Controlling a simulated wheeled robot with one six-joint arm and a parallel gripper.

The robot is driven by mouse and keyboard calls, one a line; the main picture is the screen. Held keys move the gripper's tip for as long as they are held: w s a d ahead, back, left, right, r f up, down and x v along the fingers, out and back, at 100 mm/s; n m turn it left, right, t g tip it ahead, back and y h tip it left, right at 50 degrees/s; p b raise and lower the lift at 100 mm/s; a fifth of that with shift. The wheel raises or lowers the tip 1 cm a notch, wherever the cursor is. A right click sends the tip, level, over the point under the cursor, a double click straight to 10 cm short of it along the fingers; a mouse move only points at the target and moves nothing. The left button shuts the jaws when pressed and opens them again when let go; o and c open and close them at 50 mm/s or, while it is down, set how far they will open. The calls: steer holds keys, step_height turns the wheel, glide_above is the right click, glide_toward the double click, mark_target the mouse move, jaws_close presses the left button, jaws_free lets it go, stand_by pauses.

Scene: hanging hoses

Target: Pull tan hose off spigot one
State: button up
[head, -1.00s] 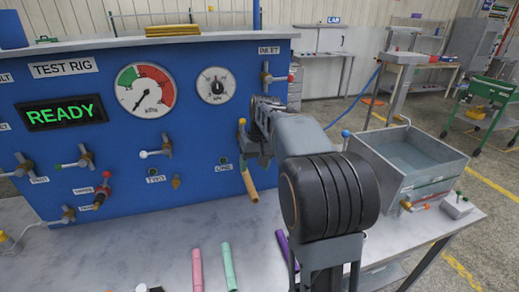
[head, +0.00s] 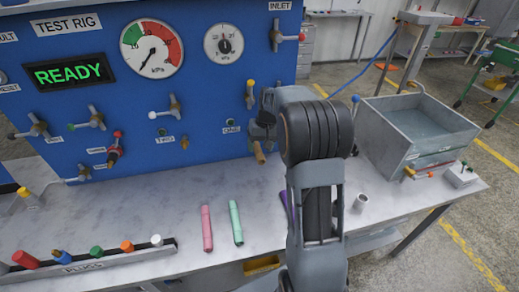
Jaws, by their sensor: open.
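The tan hose (head: 259,152) hangs on the blue panel, right of the label ONE (head: 231,126) and below a valve with a yellow lever (head: 250,90). Only its lower end shows clearly. My gripper (head: 259,132) is at the upper part of the hose, mostly hidden behind my own wrist. Its jaws are open. I cannot tell whether they are around the hose or beside it, or whether they touch it. The outlet of spigot one is hidden by the gripper.
A pink hose (head: 207,228), a mint hose (head: 236,222) and a partly hidden purple hose (head: 284,199) lie on the bench. A rack of coloured plugs (head: 95,260) stands at front left. A grey metal basin (head: 415,130) stands at right.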

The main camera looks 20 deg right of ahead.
steer(key=shift+a+f, duration=0.2)
steer(key=shift+f, duration=0.9)
steer(key=shift+c, duration=0.3)
steer(key=c, duration=1)
